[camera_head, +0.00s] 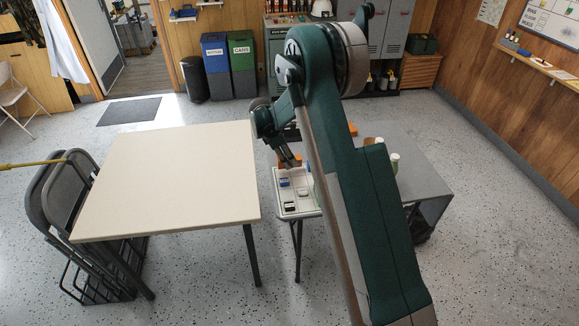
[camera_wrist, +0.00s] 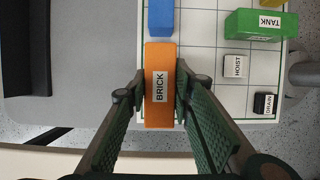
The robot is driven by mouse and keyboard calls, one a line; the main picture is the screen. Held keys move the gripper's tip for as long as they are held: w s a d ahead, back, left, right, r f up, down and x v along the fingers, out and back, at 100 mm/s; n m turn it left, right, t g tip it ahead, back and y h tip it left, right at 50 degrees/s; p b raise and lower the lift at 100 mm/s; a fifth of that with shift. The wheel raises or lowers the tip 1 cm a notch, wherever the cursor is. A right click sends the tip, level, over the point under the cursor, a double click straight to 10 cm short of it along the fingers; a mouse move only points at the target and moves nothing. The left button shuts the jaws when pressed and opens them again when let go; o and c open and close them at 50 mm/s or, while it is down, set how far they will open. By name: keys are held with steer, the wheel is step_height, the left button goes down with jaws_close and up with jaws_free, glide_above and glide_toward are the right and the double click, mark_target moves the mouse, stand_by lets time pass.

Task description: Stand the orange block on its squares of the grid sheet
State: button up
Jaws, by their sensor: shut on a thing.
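The orange block (camera_wrist: 160,110), labelled BRICK, is between the fingers of my gripper (camera_wrist: 159,92), which is shut on it. In the head view my gripper (camera_head: 291,163) is over the far end of the small table, with a bit of orange beside it. The white grid sheet (camera_wrist: 205,65) with thin lines lies below and to the right in the wrist view. The block overlaps the sheet's left part. Whether it touches the sheet or hangs just above it I cannot tell. A blue block (camera_wrist: 161,18) is right beyond its far end.
On the sheet are a green block (camera_wrist: 252,25) labelled TANK, a white block (camera_wrist: 237,66) labelled HOIST and a black block (camera_wrist: 264,103) labelled DRAIN. A bit of yellow (camera_wrist: 271,3) shows at the top edge. A large cream table (camera_head: 170,180) stands left of the small one.

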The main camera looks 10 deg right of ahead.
steer(key=shift+f, duration=1.85)
steer(key=shift+f+b, duration=0.15)
steer(key=shift+b, duration=0.2)
steer(key=o, duration=1)
steer(key=shift+c, duration=0.2)
steer(key=p+v, duration=0.1)
steer(key=v, duration=1.1)
